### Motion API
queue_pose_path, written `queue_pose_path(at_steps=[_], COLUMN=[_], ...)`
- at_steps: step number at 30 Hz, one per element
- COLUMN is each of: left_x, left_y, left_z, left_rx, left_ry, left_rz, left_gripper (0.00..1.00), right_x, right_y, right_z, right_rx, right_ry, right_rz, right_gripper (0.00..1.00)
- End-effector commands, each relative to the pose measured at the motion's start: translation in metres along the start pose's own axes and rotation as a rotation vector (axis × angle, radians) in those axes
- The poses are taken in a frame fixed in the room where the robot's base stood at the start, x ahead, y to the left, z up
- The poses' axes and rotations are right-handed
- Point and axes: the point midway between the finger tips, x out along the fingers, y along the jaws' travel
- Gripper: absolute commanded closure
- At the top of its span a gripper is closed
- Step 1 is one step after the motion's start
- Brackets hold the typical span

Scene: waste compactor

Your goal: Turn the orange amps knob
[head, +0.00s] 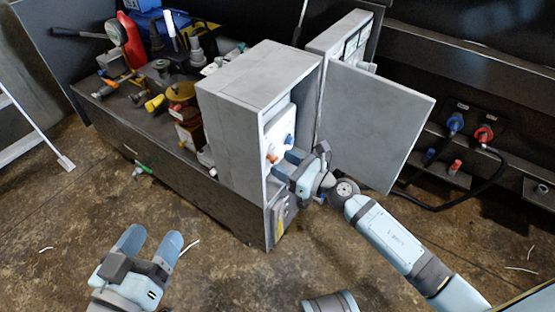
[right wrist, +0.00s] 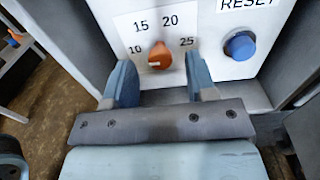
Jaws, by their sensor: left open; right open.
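The orange amps knob (right wrist: 160,55) is on a white panel inside the grey box, below a scale marked 10, 15, 20 and 25. It also shows small in the head view (head: 272,158). My right gripper (right wrist: 160,75) is open, with one finger on each side of the knob in the right wrist view. Whether the fingers touch the knob cannot be told. In the head view my right gripper (head: 285,165) reaches into the open box. My left gripper (head: 150,243) is open and empty above the floor at the lower left.
A blue button (right wrist: 240,45) under a RESET label is right of the knob. The grey box (head: 235,125) has its door (head: 372,125) swung open to the right. A dark bench (head: 165,165) with several tools stands left. The floor in front is mostly clear.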

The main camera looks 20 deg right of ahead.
Motion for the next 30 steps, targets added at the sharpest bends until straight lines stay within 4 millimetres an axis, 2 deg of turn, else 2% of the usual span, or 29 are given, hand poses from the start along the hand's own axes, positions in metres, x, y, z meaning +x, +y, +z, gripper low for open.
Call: queue_pose_path(at_steps=[3,6,16,22,30], left_x=[0.000,0.000,0.000,0.000,0.000], left_y=[0.000,0.000,0.000,0.000,0.000], left_z=[0.001,0.001,0.002,0.002,-0.001], left_rx=[0.000,0.000,-0.001,-0.001,0.000], left_ry=[-0.001,-0.002,-0.005,-0.005,0.000], left_rz=[0.000,0.000,0.000,0.000,-0.001], left_gripper=[0.32,0.32,0.32,0.32,0.32], right_x=[0.015,0.021,0.024,0.024,0.024], right_y=[0.000,0.000,0.000,0.000,0.000], right_z=[0.000,-0.001,0.000,0.000,0.000], right_rx=[0.000,0.001,0.001,0.001,0.017], right_ry=[-0.001,0.000,0.000,0.000,0.000], right_rz=[0.000,0.000,0.000,0.000,0.000], right_gripper=[0.49,0.49,0.49,0.94,0.96])
